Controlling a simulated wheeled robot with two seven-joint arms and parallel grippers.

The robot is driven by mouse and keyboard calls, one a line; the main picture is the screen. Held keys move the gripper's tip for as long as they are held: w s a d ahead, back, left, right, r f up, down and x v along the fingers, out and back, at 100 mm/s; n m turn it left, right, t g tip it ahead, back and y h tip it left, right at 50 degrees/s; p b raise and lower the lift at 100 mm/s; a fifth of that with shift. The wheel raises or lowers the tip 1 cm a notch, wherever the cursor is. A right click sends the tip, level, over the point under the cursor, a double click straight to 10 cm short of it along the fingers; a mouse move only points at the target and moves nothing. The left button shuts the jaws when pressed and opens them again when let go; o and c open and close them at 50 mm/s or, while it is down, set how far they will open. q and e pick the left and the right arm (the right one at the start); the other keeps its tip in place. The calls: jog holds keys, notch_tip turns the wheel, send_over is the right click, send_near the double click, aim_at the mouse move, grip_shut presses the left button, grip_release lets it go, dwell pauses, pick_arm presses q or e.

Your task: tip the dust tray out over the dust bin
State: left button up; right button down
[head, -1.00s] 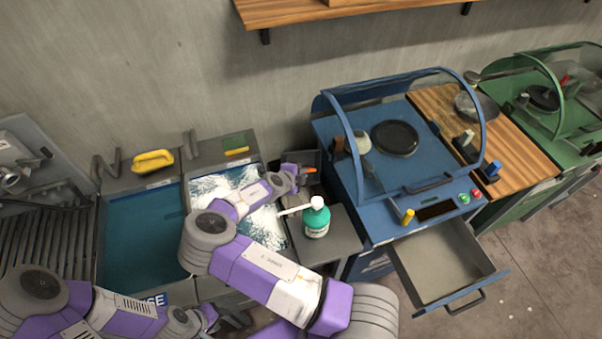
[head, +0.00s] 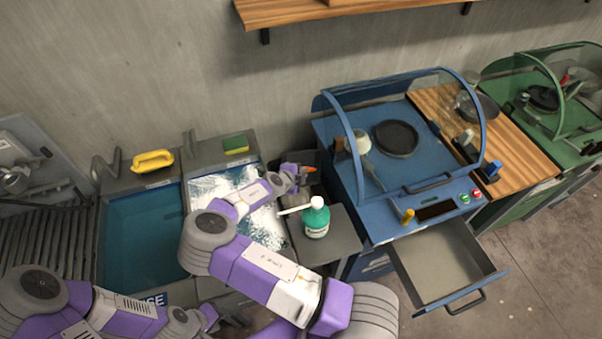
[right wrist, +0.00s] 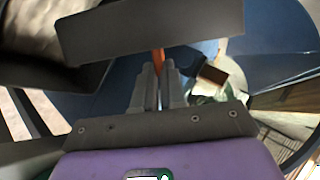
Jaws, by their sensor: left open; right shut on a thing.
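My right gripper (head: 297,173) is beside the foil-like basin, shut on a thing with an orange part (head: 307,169). In the right wrist view the orange part (right wrist: 158,60) sits between the fingertips (right wrist: 158,80). A dark grey flat panel (right wrist: 150,32) lies just beyond it, probably the dust tray; its contents are not visible. A dark box-like shape (head: 310,157) behind the gripper in the head view may be the dust bin, but I cannot tell for sure. My left gripper (head: 235,318) is open and low at the bottom of the head view, partly hidden.
A green pump bottle (head: 316,218) stands on a grey surface close to my right forearm. The blue machine (head: 380,150) is to the right, its drawer (head: 447,262) pulled out. A blue water basin (head: 143,235) and a yellow brush-like item (head: 153,160) are left.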

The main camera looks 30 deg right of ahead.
aim_at(282, 160)
jog(key=b, duration=0.8)
jog(key=shift+a+f, duration=0.1)
jog(key=shift+f, duration=0.05)
jog(key=shift+s+b, duration=0.1)
jog(key=shift+b, duration=0.3)
jog(key=shift+r+p, duration=0.3)
jog(key=shift+r, duration=0.1)
jog(key=w+n+g+p, duration=0.1)
jog(key=p, duration=0.1)
jog(key=w+r+n+g+h+p, duration=0.1)
jog(key=p, duration=0.1)
jog(key=w+a+n+g+p, duration=0.1)
jog(key=g+p, duration=0.1)
jog(key=p, duration=0.1)
jog(key=shift+w+r+h, duration=0.25)
jog(key=shift+r+h, duration=0.05)
jog(key=g+b, duration=0.1)
jog(key=b, duration=0.1)
jog(key=w+n+h+b, duration=0.1)
jog(key=b, duration=0.2)
jog(key=w+f+n+g+b, duration=0.1)
jog(key=b, duration=0.1)
jog(key=shift+w+a+g+b, duration=0.2)
jog(key=shift+a+g+b, duration=0.1)
jog(key=shift+a, duration=0.05)
jog(key=shift+w+a+r+n+g+h+b, duration=0.1)
jog(key=shift+w+n+g+h+b, duration=0.4)
jog(key=shift+b, duration=0.45)
jog(key=shift+r, duration=0.15)
